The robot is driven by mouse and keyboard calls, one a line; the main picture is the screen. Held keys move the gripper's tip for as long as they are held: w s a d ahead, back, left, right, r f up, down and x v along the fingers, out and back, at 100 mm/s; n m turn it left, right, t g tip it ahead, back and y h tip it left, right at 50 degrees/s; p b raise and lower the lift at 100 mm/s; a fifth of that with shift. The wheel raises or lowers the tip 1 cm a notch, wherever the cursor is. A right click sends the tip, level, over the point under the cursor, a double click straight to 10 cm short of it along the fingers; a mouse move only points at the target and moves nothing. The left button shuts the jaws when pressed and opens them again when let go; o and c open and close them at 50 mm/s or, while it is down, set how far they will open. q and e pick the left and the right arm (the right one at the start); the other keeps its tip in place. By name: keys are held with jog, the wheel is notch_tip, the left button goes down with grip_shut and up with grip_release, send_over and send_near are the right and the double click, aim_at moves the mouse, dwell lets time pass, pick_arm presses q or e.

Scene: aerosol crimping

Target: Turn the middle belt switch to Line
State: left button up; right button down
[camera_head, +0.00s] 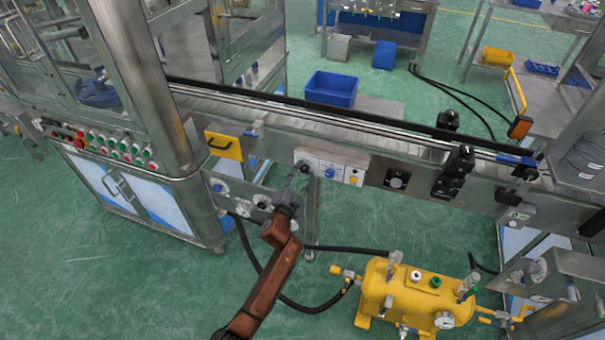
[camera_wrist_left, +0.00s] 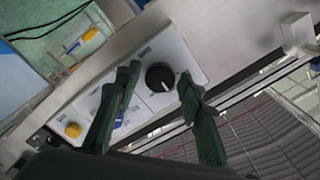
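A pale switch panel on the conveyor's side carries a black rotary knob (camera_wrist_left: 160,77) with a white pointer mark, a blue knob (camera_head: 328,173) and a yellow knob (camera_head: 352,180). The yellow knob also shows in the left wrist view (camera_wrist_left: 73,130); the blue one there is mostly hidden by a finger. My left gripper (camera_head: 294,183) is at the panel's left end. In the left wrist view its green fingers (camera_wrist_left: 158,80) are spread, one on each side of the black knob. I cannot tell whether they touch it. The panel labels are too small to read. My right gripper is not in view.
The conveyor (camera_head: 385,134) runs above the panel. A yellow handled plate (camera_head: 223,146) is left of the panel, and another black dial (camera_head: 397,180) is to its right. A yellow tank (camera_head: 415,295) with hoses stands on the floor at lower right.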

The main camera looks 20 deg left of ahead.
pick_arm(q)
jog(key=shift+o, duration=0.5)
jog(key=shift+s, duration=0.25)
jog(key=s, duration=1.1)
jog(key=shift+s+a, duration=0.2)
jog(key=shift+s, duration=0.1)
